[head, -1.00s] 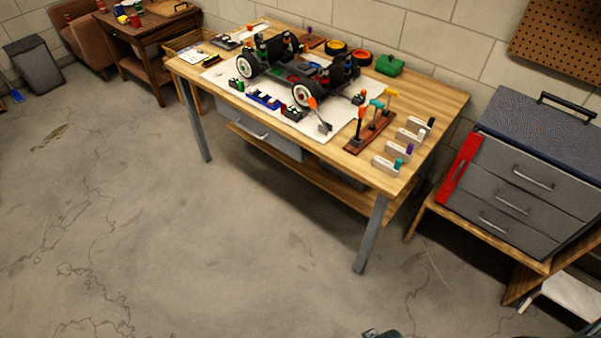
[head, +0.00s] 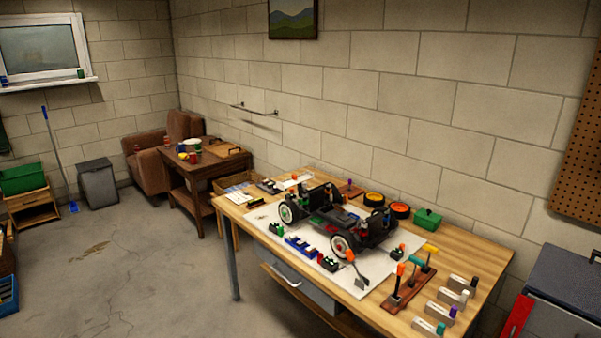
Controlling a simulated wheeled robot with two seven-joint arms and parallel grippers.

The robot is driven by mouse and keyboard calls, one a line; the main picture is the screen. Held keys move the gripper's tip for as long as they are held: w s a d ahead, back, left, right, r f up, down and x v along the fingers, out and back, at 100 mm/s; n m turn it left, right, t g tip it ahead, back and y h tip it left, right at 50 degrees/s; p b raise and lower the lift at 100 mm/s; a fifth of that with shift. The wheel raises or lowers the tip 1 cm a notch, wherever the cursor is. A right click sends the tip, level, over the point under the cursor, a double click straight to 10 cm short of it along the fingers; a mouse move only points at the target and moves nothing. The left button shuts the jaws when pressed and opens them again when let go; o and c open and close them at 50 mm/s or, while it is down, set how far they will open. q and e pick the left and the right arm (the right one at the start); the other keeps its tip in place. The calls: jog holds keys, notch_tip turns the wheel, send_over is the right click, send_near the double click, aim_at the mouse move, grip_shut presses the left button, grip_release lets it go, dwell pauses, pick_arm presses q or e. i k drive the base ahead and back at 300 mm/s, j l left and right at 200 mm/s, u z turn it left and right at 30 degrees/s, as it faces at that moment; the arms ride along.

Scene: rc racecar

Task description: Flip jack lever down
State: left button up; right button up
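An RC car chassis (head: 336,214) with white-rimmed wheels stands on a white mat (head: 262,215) on the wooden workbench. Beside its near right wheel, a grey lever with an orange tip (head: 351,257) slants upward from a small grey base (head: 361,282); it looks like the jack lever. Small dark blocks stand around the car, one at the right (head: 397,252) and one at the front (head: 328,263); I cannot tell whether these are jacks. Neither of my grippers is in view.
A tool rack (head: 408,290) with coloured handles and several grey blocks (head: 452,297) stand at the bench's right end. Orange rings (head: 400,209) and a green box (head: 427,219) lie behind the car. A grey drawer cabinet (head: 560,300) is at right. Floor (head: 140,290) at left is open.

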aim_at(348, 254)
jog(key=i+j+z, duration=0.1)
jog(key=j+z, duration=0.55)
jog(key=i+j+u, duration=0.2)
jog(key=j, duration=0.2)
jog(key=i+j+u, duration=0.2)
jog(key=j, duration=0.15)
jog(key=j+u, duration=0.25)
jog(key=i+j, duration=0.05)
jog(key=j, duration=0.05)
